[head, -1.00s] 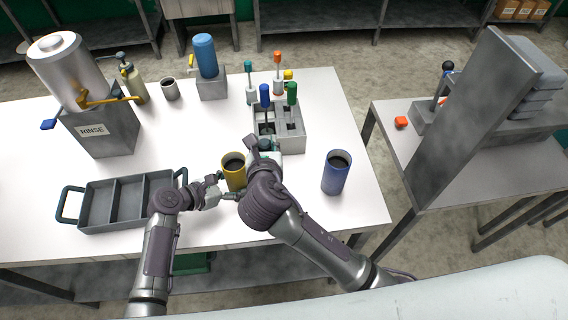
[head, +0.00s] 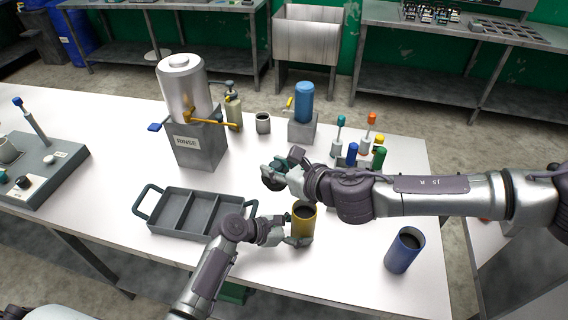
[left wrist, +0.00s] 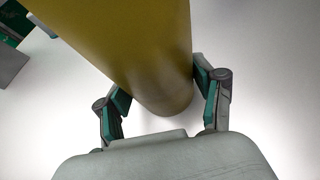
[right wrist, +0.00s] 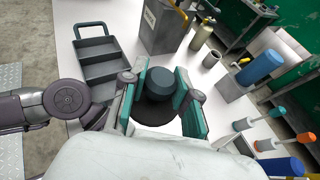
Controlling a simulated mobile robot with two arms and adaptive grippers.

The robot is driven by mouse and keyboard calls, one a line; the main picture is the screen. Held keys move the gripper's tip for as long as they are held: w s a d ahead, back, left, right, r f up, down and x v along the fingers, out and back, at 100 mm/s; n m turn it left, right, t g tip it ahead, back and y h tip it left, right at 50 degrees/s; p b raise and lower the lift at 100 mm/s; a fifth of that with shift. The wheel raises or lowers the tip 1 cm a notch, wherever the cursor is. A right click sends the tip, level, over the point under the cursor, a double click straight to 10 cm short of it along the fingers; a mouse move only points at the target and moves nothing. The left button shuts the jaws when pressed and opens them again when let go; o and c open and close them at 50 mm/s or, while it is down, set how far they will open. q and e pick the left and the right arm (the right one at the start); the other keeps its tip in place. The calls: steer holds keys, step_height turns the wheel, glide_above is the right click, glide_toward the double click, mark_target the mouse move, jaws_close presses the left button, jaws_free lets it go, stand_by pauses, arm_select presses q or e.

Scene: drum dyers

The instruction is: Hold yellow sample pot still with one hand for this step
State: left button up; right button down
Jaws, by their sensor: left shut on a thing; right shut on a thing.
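The yellow sample pot (head: 305,226) stands upright on the white table, with dark contents showing in its mouth. My left gripper (head: 294,241) is shut around its lower part. In the left wrist view both fingers flank the yellow wall (left wrist: 140,50). My right gripper (head: 276,172) is beyond the pot and slightly left of it, apart from it. It is shut on a dark teal knob-like thing (right wrist: 160,82) with a wider dark round part beneath, shown in the right wrist view. The lower end of that thing is hidden.
A grey divided tray (head: 172,228) lies left of the pot. A blue pot (head: 404,251) stands to the right near the front edge. My right arm partly hides the colour-handled tools (head: 352,153). The RINSE tank (head: 187,142) stands behind the tray.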

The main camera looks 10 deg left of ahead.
steer(key=shift+d+f+n+g+y, duration=0.2)
steer(key=shift+f+n+g+y, duration=0.2)
steer(key=shift+f+n+g, duration=0.25)
steer(key=d+f+n+g+y, duration=0.1)
steer(key=d+f+n+g, duration=0.1)
steer(key=d+f, duration=0.4)
steer(key=shift+w+d+f+g, duration=0.25)
steer(key=shift+w+f+g, duration=0.15)
steer(key=shift+f, duration=0.7)
steer(key=shift+f+n, duration=0.25)
steer(key=shift+f, duration=0.55)
stand_by(0.8)
steer(key=c, duration=0.8)
jaws_free()
steer(key=shift+d, duration=0.1)
steer(key=v, duration=1.1)
steer(key=shift+s+d+r, duration=0.15)
steer(key=shift+s+d, duration=0.05)
steer(key=shift+d, duration=0.15)
